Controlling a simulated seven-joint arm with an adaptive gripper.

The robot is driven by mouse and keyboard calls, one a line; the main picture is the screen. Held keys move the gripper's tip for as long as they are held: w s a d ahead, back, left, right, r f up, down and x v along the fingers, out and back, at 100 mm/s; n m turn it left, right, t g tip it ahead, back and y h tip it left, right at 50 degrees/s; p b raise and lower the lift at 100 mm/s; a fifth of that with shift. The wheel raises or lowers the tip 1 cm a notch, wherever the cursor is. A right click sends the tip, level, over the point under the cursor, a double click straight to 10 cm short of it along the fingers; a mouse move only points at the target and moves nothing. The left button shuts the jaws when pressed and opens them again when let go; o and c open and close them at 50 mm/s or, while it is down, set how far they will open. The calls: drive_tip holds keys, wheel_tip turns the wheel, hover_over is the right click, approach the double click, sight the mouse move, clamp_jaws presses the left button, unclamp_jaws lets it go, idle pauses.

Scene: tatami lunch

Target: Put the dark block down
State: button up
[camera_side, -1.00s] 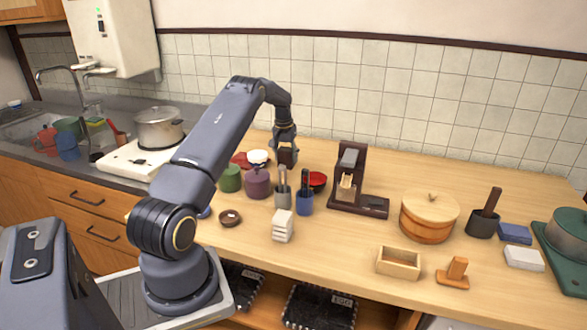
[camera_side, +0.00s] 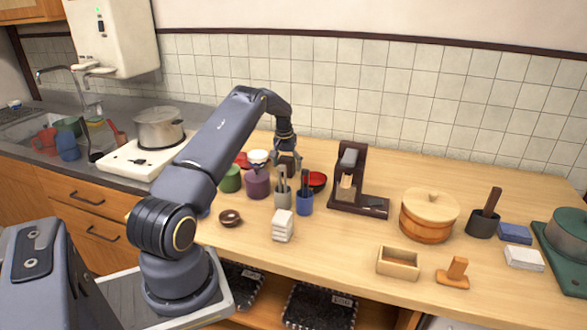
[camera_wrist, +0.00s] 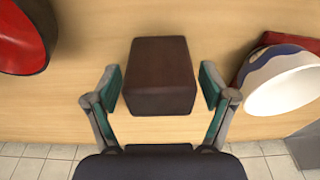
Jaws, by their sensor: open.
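The dark brown block (camera_wrist: 160,75) sits between my two fingers in the wrist view, with a small gap on each side. It appears to stand on the wooden counter, though its base is hidden. My gripper (camera_wrist: 162,88) is open around it, and the fingertips do not appear to touch it. In the side view my gripper (camera_side: 287,163) is low over the back of the counter, behind the utensil cups. The block is hard to separate from the fingers there.
A red and black bowl (camera_wrist: 22,35) is left of the block in the wrist view, and a white bowl (camera_wrist: 285,82) is right. In the side view, a purple pot (camera_side: 257,184), a grey cup (camera_side: 281,197) and a blue cup (camera_side: 304,204) stand in front. The dark stand (camera_side: 347,190) is to the right.

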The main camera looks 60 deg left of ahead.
sight(285, 159)
drive_tip(key=r, duration=0.8)
drive_tip(key=s+d+r, duration=0.1)
drive_tip(key=r, duration=0.2)
drive_tip(key=shift+s+d+r, duration=0.1)
drive_tip(key=shift+r, duration=0.3)
drive_tip(key=s+d+r+m+t, duration=0.1)
drive_tip(key=d+r+m, duration=0.1)
drive_tip(key=d+r, duration=0.9)
drive_tip(key=d+r+m+t, duration=0.15)
drive_tip(key=d+r, duration=0.55)
drive_tip(key=d, duration=0.7)
drive_tip(key=s+d+r+m, duration=0.25)
drive_tip(key=s+d, duration=0.45)
drive_tip(key=d, duration=0.4)
drive_tip(key=s+d+f+m+t+h, duration=0.1)
drive_tip(key=s+d+f+m+t, duration=0.1)
drive_tip(key=s+d+f, duration=0.3)
drive_tip(key=s+d+m, duration=0.1)
drive_tip(key=s+d, duration=0.2)
drive_tip(key=s, duration=0.4)
drive_tip(key=shift+s+d, duration=0.15)
drive_tip(key=shift+s, duration=0.05)
drive_tip(key=shift+f, duration=0.1)
